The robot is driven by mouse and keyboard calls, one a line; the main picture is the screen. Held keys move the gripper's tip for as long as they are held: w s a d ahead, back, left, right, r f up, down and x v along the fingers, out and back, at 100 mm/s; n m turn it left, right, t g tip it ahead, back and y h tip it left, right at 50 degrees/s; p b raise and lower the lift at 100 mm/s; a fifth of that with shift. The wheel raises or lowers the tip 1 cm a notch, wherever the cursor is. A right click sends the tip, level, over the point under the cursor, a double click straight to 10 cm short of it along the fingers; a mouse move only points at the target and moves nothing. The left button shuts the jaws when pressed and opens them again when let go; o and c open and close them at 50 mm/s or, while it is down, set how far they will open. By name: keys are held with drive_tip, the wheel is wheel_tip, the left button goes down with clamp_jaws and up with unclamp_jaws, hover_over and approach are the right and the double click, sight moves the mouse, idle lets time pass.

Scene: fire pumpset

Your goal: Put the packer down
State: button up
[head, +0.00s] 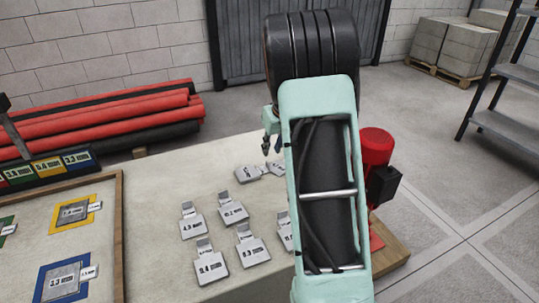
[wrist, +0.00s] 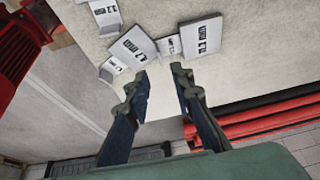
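My gripper (head: 270,148) is over the far part of the pale table. In the wrist view its two fingers (wrist: 161,75) stand apart with nothing visible between them. Just beyond the fingertips lie two grey labelled packers, one on the left (wrist: 132,47) and one on the right (wrist: 202,36). A third packer (wrist: 106,14) shows at the top edge. In the head view a packer (head: 250,173) lies below the gripper, with another close by on its right. Several more packers, such as one (head: 192,222) at front left, lie flat on the table. My arm hides part of this group.
A wood-edged tray (head: 122,225) at left holds packers on coloured squares. Red pipes (head: 110,118) lie behind the table. A red motor (head: 375,150) stands right of my arm. The bare table (head: 150,190) between tray and loose packers is free.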

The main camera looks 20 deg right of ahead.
drive_tip(key=shift+v, duration=2.25)
